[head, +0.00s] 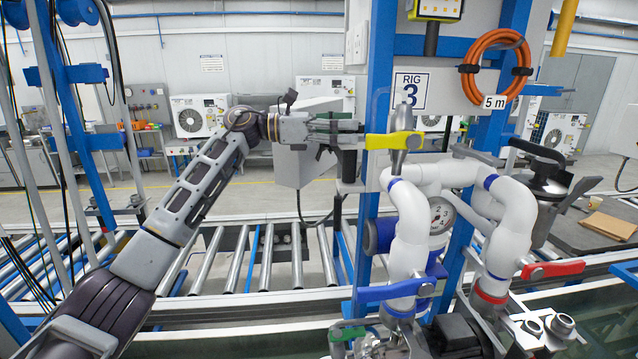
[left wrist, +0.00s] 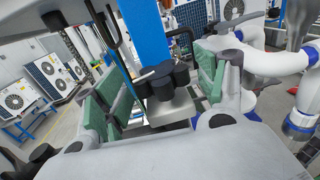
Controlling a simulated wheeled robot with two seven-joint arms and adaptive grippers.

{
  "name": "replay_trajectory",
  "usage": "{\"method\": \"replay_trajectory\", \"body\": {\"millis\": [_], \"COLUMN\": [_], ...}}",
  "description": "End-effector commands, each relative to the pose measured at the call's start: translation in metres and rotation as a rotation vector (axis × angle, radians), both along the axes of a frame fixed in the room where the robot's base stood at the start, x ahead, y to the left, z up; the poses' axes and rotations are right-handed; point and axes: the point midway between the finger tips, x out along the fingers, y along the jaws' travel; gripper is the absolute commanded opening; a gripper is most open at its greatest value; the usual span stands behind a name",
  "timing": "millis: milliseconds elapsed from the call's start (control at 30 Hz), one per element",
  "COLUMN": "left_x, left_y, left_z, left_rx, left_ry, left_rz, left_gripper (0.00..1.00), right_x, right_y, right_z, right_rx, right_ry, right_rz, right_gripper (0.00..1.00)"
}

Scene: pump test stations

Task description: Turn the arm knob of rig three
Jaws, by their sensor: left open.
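The rig three sign (head: 411,91) is on the panel beside a blue post. My left gripper (head: 345,132) reaches in from the left, pointing right toward that post, left of the yellow lever (head: 395,141). In the left wrist view, the left gripper (left wrist: 158,92) is open, with green pads on both sides. A black lobed knob (left wrist: 166,80) on a grey mount shows between the pads; a gap shows at its left, and contact on the right cannot be told. In the head view the knob is mostly hidden by the gripper. My right gripper is not in view.
White pipes (head: 410,230) with a gauge (head: 441,215) stand right of the gripper. A blue lever (head: 396,290) and a red lever (head: 552,270) stick out below. An orange hose coil (head: 497,66) hangs above. A roller conveyor (head: 235,262) runs behind.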

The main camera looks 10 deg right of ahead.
Motion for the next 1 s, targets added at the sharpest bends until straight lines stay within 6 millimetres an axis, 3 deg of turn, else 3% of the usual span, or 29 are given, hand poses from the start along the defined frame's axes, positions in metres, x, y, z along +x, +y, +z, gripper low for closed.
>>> {"method": "replay_trajectory", "body": {"millis": [1000], "left_x": [-0.005], "left_y": [0.0], "left_z": [-0.001], "left_rx": [0.001], "left_ry": [-0.002], "left_rz": [0.313], "left_gripper": [0.71], "right_x": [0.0], "right_y": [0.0], "right_z": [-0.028], "right_rx": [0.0], "right_ry": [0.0], "right_rz": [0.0], "right_gripper": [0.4]}}
